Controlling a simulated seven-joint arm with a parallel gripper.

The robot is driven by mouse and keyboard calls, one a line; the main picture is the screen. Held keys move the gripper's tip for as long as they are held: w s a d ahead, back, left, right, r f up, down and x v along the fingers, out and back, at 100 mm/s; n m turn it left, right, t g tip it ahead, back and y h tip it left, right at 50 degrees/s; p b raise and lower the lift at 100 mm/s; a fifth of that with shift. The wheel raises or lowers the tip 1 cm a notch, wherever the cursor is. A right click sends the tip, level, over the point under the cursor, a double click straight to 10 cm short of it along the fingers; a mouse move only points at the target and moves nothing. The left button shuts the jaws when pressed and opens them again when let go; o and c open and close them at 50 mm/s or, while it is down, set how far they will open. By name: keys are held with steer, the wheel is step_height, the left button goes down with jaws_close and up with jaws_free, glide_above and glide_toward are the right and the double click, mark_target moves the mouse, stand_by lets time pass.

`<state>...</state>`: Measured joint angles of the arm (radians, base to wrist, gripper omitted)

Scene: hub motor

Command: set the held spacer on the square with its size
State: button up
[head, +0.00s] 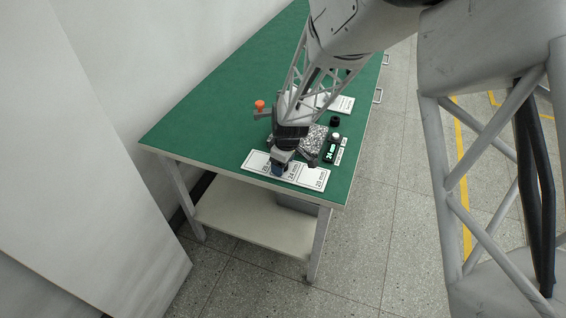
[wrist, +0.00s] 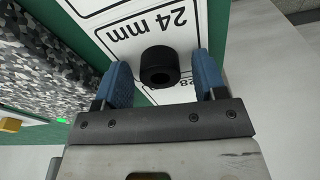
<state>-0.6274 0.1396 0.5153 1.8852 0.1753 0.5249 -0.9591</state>
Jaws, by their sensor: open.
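The spacer (wrist: 160,66), a short black ring with a hole, stands upright on the white card beside the printed "24 mm". It appears to be inside the 24 mm square (wrist: 118,32). My gripper (wrist: 159,63) is open, with one blue finger on each side of the spacer and visible gaps between. In the head view my gripper (head: 279,169) is low over the middle of the white card (head: 253,162) and hides the spacer.
A grey speckled block (head: 313,139) is close behind the card. A device with a lit "24 mm" display (head: 330,152) stands to its right, with a black round part (head: 335,121) behind. An orange knob (head: 260,104) is at left. The green table's (head: 195,125) left part is clear.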

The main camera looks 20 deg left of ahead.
steer(key=shift+r, duration=0.1)
step_height(320, 180, up, 12)
steer(key=d, duration=0.1)
steer(key=shift+s+d, duration=0.15)
steer(key=shift+d, duration=0.05)
stand_by(0.4)
steer(key=shift+d, duration=0.1)
stand_by(0.7)
steer(key=s+d+r+m, duration=0.25)
steer(key=d+r, duration=0.25)
steer(key=d, duration=0.3)
steer(key=s+d+r+m+t, duration=0.1)
steer(key=s+d+r+m, duration=0.15)
steer(key=d+r, duration=0.4)
steer(key=s+d+r+m, duration=0.2)
steer(key=d+r+m, duration=0.1)
steer(key=d, duration=0.7)
steer(key=s+d+r+m, duration=0.2)
steer(key=s+d+m, duration=0.2)
steer(key=s+d, duration=0.4)
steer(key=s+d+r+m+t+h, duration=0.1)
steer(key=s+d+m, duration=0.3)
steer(key=s+d, duration=0.4)
steer(key=s, duration=0.3)
steer(key=shift+d+r+m+h, duration=0.3)
steer(key=shift+r, duration=0.1)
